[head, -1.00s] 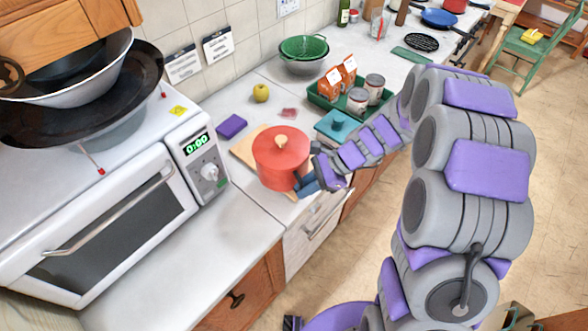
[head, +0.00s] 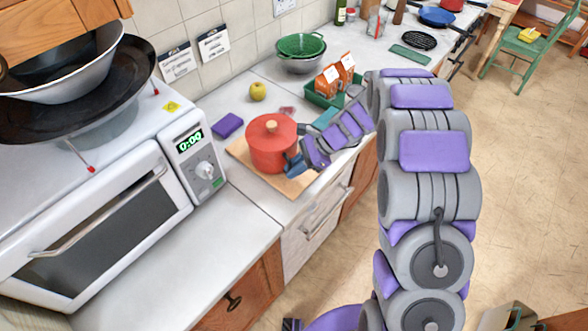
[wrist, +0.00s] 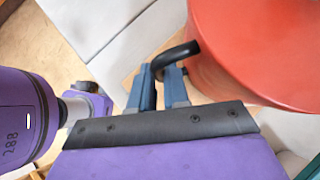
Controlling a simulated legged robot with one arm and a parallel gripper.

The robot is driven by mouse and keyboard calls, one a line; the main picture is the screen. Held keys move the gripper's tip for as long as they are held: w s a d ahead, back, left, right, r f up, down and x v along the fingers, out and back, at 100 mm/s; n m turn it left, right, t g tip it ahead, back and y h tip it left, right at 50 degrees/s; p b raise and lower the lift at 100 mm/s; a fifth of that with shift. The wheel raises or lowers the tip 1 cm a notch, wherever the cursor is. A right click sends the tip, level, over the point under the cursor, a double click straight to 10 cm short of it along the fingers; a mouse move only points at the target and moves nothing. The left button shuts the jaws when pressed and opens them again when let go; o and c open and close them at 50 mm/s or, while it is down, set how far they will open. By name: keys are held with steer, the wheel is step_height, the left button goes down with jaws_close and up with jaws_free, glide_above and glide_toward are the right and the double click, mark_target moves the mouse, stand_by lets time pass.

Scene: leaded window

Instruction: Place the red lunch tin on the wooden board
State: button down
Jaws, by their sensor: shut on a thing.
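The red lunch tin (head: 268,148), a round pot-like tin with a lid and a pale knob, is upright over the wooden board (head: 294,184). The board's bare front and left edges show around it. I cannot tell whether the tin's base touches the board. My gripper (head: 294,166) is at the tin's right front side, shut on its black handle. In the wrist view, the blue fingers of my gripper (wrist: 160,77) close around the handle, and the red wall of the tin (wrist: 262,45) fills the upper right.
A purple block (head: 227,125) and a yellow apple (head: 258,91) lie behind and left of the board. A microwave (head: 120,215) stands to the left. A green tray (head: 322,95) with orange cartons is behind my gripper. The counter front left of the board is clear.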

steer(key=c, duration=1.1)
jaws_free()
steer(key=p+v, duration=0.2)
steer(key=v, duration=1)
steer(key=shift+p, duration=0.3)
steer(key=s+d+r+n+h, duration=0.15)
steer(key=s+r+n, duration=0.25)
steer(key=s, duration=0.5)
steer(key=s+d+r+n+h, duration=0.1)
steer(key=s+r+n+h, duration=0.3)
steer(key=s, duration=0.6)
steer(key=s+d+r+n+h, duration=0.1)
steer(key=s+d+n, duration=0.2)
steer(key=s, duration=0.6)
steer(key=s+d+n+h, duration=0.2)
steer(key=s+d+n, duration=0.1)
steer(key=s, duration=0.6)
steer(key=shift+s+r+t, duration=0.3)
steer(key=shift+r, duration=0.1)
